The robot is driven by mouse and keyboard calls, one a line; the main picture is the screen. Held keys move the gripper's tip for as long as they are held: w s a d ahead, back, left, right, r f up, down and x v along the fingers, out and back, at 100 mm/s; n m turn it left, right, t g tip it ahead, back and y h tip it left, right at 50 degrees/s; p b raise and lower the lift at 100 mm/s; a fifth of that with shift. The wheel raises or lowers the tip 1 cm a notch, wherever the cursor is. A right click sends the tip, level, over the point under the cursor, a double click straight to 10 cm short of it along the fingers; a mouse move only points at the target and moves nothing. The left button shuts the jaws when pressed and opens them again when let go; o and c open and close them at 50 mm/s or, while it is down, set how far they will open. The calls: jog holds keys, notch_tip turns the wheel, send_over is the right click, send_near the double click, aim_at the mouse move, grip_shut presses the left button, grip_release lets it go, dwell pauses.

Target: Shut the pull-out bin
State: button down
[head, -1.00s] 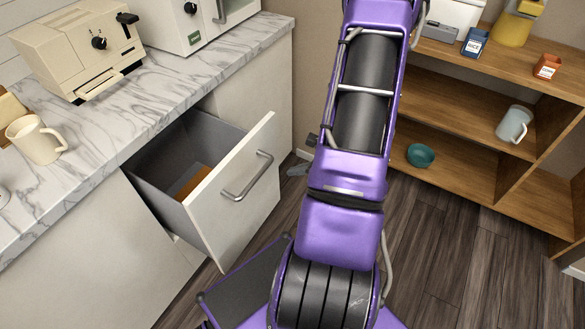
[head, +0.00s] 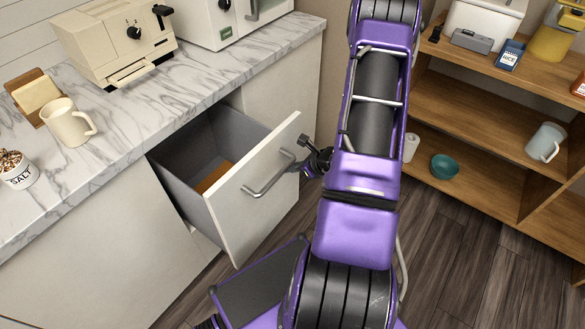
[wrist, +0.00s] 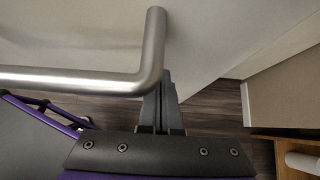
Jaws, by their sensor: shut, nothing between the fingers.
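The pull-out bin (head: 238,221) stands open under the counter, with a white front, a grey inside and something brown at its bottom. Its silver bar handle (head: 268,180) is on the front panel and also shows large in the wrist view (wrist: 85,79). My gripper (head: 302,168) is at the right end of the handle, close to the outer face of the panel. In the wrist view my gripper's fingers (wrist: 161,95) are shut together, empty, beside and partly behind the handle's bent end. I cannot tell whether they touch the panel.
A wooden shelf (head: 470,110) with a teal bowl (head: 444,166) stands to the right. Dark floor lies between.

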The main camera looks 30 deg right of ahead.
jog(key=w+a+b, duration=0.2)
jog(key=w+a, duration=0.2)
jog(key=w, duration=0.7)
jog(key=w+a+b, duration=0.3)
jog(key=w+a, duration=0.1)
jog(key=w, duration=0.8)
jog(key=shift+w+a+r, duration=0.15)
jog(key=shift+a, duration=0.1)
jog(key=shift+w+a, duration=0.1)
